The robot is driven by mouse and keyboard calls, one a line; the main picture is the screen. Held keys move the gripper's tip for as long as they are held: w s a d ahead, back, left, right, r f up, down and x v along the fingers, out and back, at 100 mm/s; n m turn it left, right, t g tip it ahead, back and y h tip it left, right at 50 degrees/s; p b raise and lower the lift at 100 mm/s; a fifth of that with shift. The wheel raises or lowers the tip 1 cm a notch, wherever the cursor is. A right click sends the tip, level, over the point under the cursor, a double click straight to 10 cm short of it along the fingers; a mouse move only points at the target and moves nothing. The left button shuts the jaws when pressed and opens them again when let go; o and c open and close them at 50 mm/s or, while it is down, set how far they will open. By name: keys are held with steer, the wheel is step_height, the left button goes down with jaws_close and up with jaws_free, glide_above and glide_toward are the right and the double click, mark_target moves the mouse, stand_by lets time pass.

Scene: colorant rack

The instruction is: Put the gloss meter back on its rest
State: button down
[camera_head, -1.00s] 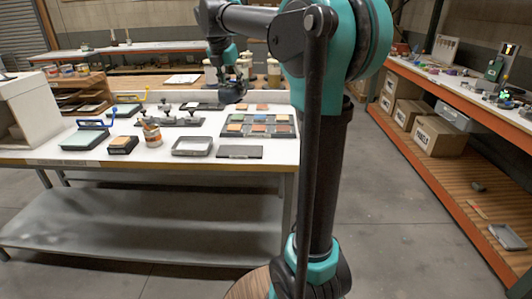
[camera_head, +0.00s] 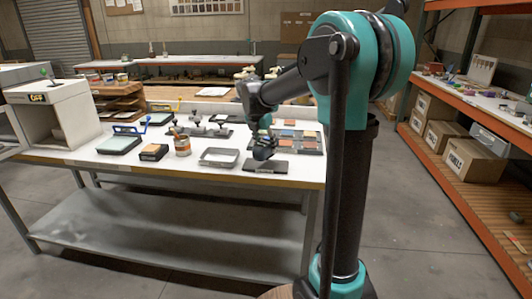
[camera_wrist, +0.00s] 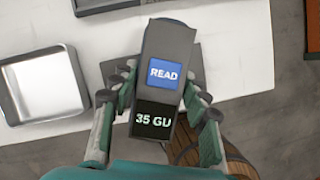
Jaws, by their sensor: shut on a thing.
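The gloss meter (camera_wrist: 168,75) is a dark grey block with a blue READ button and a display showing 35 GU. My gripper (camera_wrist: 160,112) is shut on its sides in the wrist view. In the head view my gripper (camera_head: 264,142) is low over the front right of the white table, where the meter is too small and dark to make out clearly. A flat dark grey pad (camera_head: 266,168), which looks like the rest, lies just below it near the front edge. In the wrist view the meter covers much of the pad; I cannot tell whether they touch.
A metal tray (camera_head: 219,157) lies left of the pad; the wrist view also shows this tray (camera_wrist: 40,85). A panel of coloured tiles (camera_head: 301,142) is behind.

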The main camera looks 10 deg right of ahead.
steer(key=shift+f, duration=1.75)
steer(key=c, duration=0.8)
jaws_free()
steer(key=shift+f, duration=0.15)
steer(key=v, duration=1.2)
steer(key=s+d+f+m+y, duration=0.1)
steer(key=s+d+f+m, duration=0.1)
steer(key=s+f+m, duration=0.6)
steer(key=s+d+f+m+y, duration=0.1)
steer(key=s+d+f+m, duration=0.1)
steer(key=s+f+m, duration=0.6)
steer(key=s+d+f+m+y, duration=0.1)
steer(key=s+d+f+m, duration=0.2)
steer(key=s+f+m, duration=0.6)
steer(key=shift+s+m+t, duration=0.4)
steer(key=shift+s+m, duration=0.7)
steer(key=shift+m, duration=0.3)
